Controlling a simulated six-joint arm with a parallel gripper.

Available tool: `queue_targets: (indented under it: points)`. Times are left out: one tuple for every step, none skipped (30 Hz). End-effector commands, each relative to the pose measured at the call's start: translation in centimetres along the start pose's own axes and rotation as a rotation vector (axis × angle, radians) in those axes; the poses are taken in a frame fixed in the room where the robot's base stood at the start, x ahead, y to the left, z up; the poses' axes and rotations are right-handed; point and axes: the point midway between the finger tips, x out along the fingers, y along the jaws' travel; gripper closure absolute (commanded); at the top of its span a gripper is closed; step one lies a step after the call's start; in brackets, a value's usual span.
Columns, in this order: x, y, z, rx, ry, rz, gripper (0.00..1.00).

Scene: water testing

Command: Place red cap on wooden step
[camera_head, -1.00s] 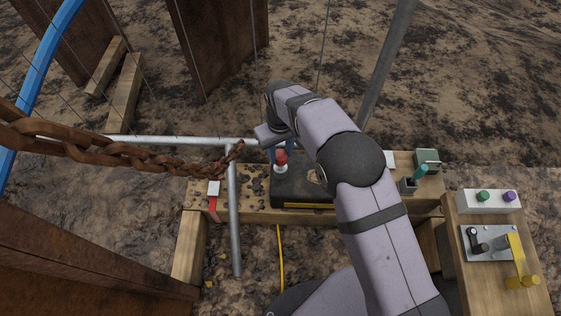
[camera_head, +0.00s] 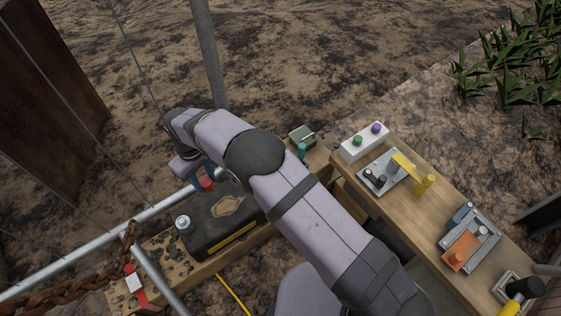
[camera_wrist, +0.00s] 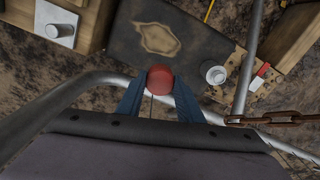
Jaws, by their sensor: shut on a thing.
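The red cap (camera_head: 206,184) is between the blue fingers of my gripper (camera_head: 203,174), which is shut on it. In the wrist view the red cap (camera_wrist: 160,78) sits between the fingertips. It is held near the far edge of the black canister (camera_head: 205,232), off to the side of the canister's bare pale neck (camera_head: 183,223). The neck also shows in the wrist view (camera_wrist: 214,73). The canister lies on a wooden step (camera_head: 172,290), whose left end is strewn with dark pebbles. My arm hides part of the step's right side.
A grey-green box (camera_head: 302,136) and a teal cylinder (camera_head: 301,151) stand at the step's right end. A wooden bench (camera_head: 420,210) to the right holds several fixtures. A metal pipe (camera_head: 150,214) and a rusty chain (camera_head: 75,279) cross the left side.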

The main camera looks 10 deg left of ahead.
Motion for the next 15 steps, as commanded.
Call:
queue_targets:
  points:
    - [0.1, 2.8, 0.2, 0.049, 0.002, 0.000, 1.00]
    - [0.1, 4.2, 0.4, 0.076, 0.003, 0.001, 1.00]
    - [0.0, 6.1, 0.7, 0.110, 0.002, 0.000, 1.00]
    - [-0.1, 7.5, 1.0, 0.135, 0.001, 0.000, 1.00]
    - [-0.2, 8.8, 1.3, 0.160, 0.002, 0.000, 1.00]
    - [-0.3, 10.6, 1.7, 0.193, 0.002, 0.001, 1.00]
    - [-0.4, 11.9, 2.1, 0.216, 0.002, 0.000, 1.00]
    - [-0.4, 13.1, 2.5, 0.240, 0.001, 0.000, 1.00]
    - [-0.6, 14.8, 3.1, 0.272, 0.002, 0.000, 1.00]
    - [-0.7, 16.1, 3.5, 0.296, 0.002, 0.001, 1.00]
    - [-0.7, 17.4, 4.0, 0.320, 0.002, 0.001, 1.00]
    - [-0.9, 19.1, 4.8, 0.352, 0.001, 0.000, 1.00]
    - [-1.0, 20.3, 5.3, 0.376, 0.002, 0.001, 1.00]
    - [-1.1, 21.5, 5.9, 0.399, 0.002, 0.001, 1.00]
    - [-1.2, 23.1, 6.8, 0.431, 0.002, 0.001, 1.00]
